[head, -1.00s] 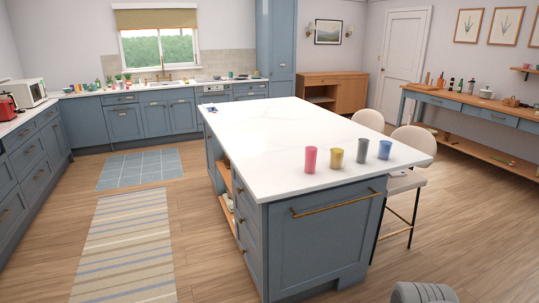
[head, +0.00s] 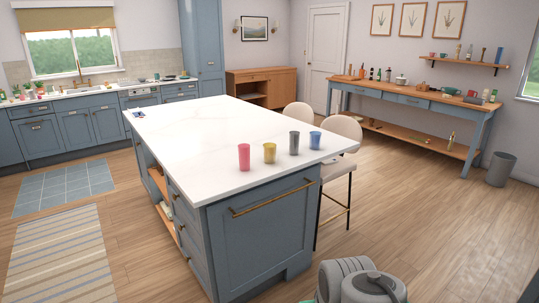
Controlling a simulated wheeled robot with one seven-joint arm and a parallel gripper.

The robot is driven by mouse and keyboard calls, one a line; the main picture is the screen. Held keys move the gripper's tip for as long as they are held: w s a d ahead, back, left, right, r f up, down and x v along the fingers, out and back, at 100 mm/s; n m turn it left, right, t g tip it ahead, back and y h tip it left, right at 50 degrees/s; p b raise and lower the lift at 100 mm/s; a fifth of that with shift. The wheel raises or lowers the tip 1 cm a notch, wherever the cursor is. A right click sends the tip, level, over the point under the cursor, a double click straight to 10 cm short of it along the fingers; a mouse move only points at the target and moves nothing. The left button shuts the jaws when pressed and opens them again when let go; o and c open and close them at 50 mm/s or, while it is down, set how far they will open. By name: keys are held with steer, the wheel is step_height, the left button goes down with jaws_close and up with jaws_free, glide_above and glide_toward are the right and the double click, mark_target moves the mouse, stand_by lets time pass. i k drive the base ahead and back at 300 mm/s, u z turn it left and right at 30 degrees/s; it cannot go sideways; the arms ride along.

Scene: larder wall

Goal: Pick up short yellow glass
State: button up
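A short yellow glass (head: 269,153) stands upright near the front edge of the white-topped island (head: 200,135). It is second from the left in a row of glasses. A taller pink glass (head: 244,157) stands to its left. A grey glass (head: 294,143) and a blue glass (head: 315,139) stand to its right. The glasses stand apart from each other. Grey rounded links of my arm (head: 360,282) show at the bottom, in front of the island. My gripper is not in view.
Two pale stools (head: 338,132) stand at the island's right side. A striped rug (head: 60,255) lies at left. A blue side table (head: 410,101) with several items and a grey bin (head: 500,169) stand at right. The wooden floor (head: 430,220) between is clear.

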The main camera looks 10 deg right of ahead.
mark_target(270, 149)
steer(key=z, duration=0.75)
steer(key=i, duration=2.2)
steer(key=u, duration=2.75)
steer(key=i, duration=0.5)
steer(key=u, duration=0.05)
